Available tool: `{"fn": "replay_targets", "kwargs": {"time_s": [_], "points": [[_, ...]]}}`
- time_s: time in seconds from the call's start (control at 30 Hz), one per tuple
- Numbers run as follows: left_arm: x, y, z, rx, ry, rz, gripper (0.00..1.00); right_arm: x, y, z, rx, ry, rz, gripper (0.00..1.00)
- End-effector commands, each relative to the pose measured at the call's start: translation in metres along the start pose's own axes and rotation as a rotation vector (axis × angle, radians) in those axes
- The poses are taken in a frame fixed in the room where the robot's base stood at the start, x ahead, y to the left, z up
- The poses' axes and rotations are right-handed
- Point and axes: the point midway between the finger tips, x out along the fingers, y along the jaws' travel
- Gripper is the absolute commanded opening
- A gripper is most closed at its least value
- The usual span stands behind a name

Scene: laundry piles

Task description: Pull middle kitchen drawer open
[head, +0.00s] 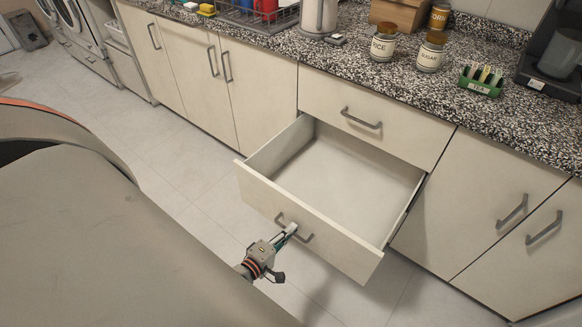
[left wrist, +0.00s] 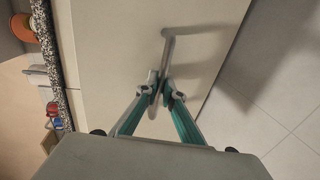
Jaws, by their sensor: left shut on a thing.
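The middle drawer (head: 304,227) is pulled well out from the cabinet, and its inside looks empty. It has a grey bar handle (head: 306,238) on its pale front. My left gripper (head: 287,232) is at this handle, shut on it near its middle. In the left wrist view the two teal-sided fingers (left wrist: 162,92) close around the bar of the handle (left wrist: 168,48), with the drawer front (left wrist: 110,60) behind. My right gripper is not in view.
A shut drawer (head: 376,117) sits directly above the open one. Shut cupboard doors (head: 507,220) stand on both sides. The speckled counter (head: 400,85) holds jars (head: 383,42), a green holder (head: 481,80) and a dish rack (head: 255,14). Tiled floor (head: 180,150) lies free in front.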

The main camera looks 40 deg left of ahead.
Motion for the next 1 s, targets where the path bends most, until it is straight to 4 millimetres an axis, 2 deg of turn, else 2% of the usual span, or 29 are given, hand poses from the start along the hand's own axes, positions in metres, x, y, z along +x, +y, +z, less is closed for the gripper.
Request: {"fn": "replay_targets", "kwargs": {"time_s": [0.4, 0.5, 0.87, 1.0], "points": [[-0.0004, 0.0000, -0.0004, 0.000, 0.001, 0.000, 0.00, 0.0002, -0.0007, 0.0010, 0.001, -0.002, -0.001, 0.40], [-0.0003, 0.0001, -0.0003, 0.000, 0.000, 0.000, 0.24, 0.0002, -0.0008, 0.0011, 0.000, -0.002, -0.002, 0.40], [-0.0004, 0.0011, 0.0000, -0.001, 0.000, 0.001, 0.24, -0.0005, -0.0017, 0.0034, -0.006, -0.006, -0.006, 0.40], [-0.0017, 0.0088, 0.0001, -0.002, 0.000, 0.003, 0.24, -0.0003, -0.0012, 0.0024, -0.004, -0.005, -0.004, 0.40]]}}
